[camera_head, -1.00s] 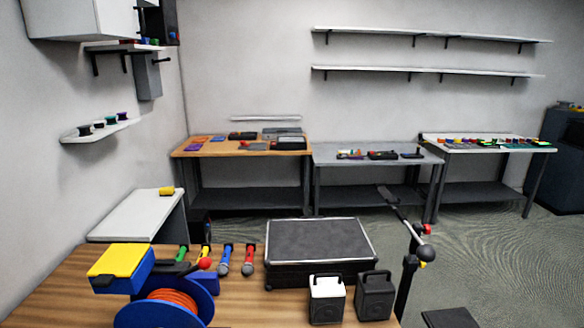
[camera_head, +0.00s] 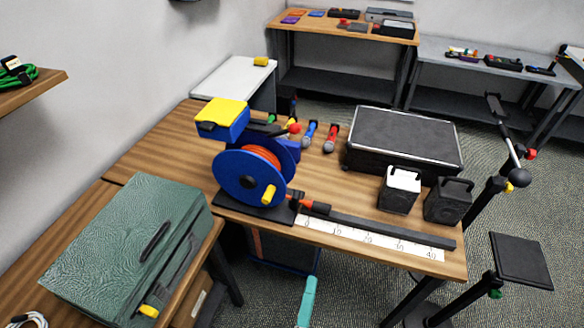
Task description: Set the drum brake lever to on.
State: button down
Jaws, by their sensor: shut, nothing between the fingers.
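The blue cable drum (camera_head: 234,172) with orange cable (camera_head: 262,154) stands on a dark base at the front edge of the wooden bench. A red ball knob (camera_head: 294,128), which looks like the end of the brake lever, shows behind the drum at its upper right. A dark bar beside it is partly hidden, and I cannot read the lever's setting. A yellow crank handle (camera_head: 269,194) sticks out from the drum's front face. A teal tip, apparently my gripper (camera_head: 310,285), rises from the bottom edge, shut and empty, apart from the drum and in front of the bench.
A yellow-topped blue box (camera_head: 222,117) is above the drum. A measuring strip (camera_head: 372,240) lies along the front edge. A black case (camera_head: 402,138) and two small speakers (camera_head: 399,190) stand right. A green case (camera_head: 130,248) is at left; a stand (camera_head: 522,260) is at right.

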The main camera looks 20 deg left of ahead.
jog(key=w+a+r+m+t, duration=0.3)
jog(key=w+a+r+m, duration=0.25)
jog(key=w+m, duration=0.4)
jog(key=m+t, duration=0.2)
jog(key=m, duration=0.8)
send_near(283, 132)
jog(key=s+d+f, duration=0.2)
jog(key=d+f, duration=0.1)
jog(key=x, duration=0.9)
jog(key=shift+w+r, duration=0.25)
jog(key=shift+w, duration=0.1)
